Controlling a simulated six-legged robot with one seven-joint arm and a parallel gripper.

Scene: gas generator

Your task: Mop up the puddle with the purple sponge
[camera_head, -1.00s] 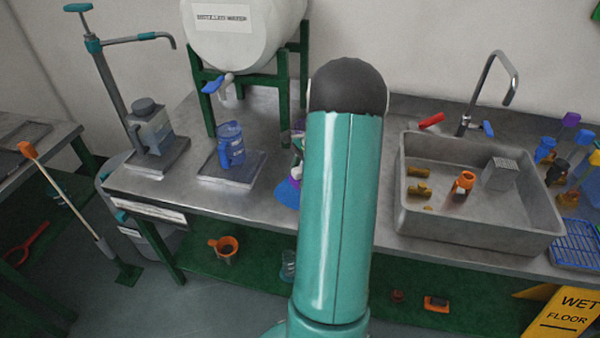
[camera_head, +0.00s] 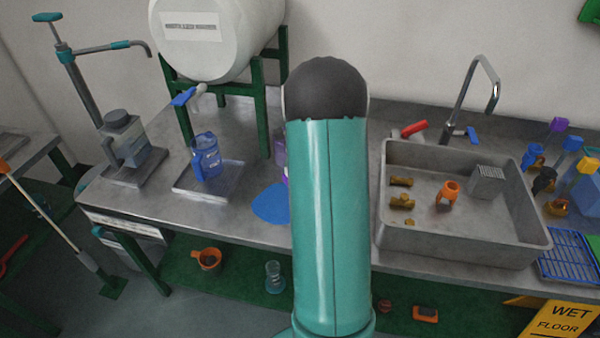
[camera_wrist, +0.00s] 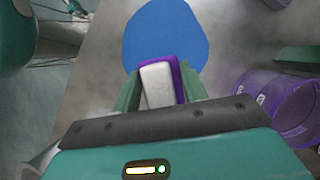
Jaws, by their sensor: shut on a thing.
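The puddle (camera_wrist: 165,35) is a flat blue patch on the grey steel worktop, straight ahead of my gripper in the wrist view. In the head view the puddle (camera_head: 271,204) lies near the front edge, left of my arm, which hides part of it. The purple sponge (camera_wrist: 178,80), with a white face, is between the fingers of my gripper (camera_wrist: 160,92). My gripper is shut on the sponge, whose far end overlaps the puddle's near edge in the wrist view. I cannot tell whether it touches the worktop. My gripper is hidden behind my arm in the head view.
A purple clear container (camera_wrist: 275,105) is close on the right of my gripper. A blue jug (camera_head: 206,157) stands on a tray left of the puddle. The green tank stand (camera_head: 262,125) is behind. A sink (camera_head: 460,240) is to the right.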

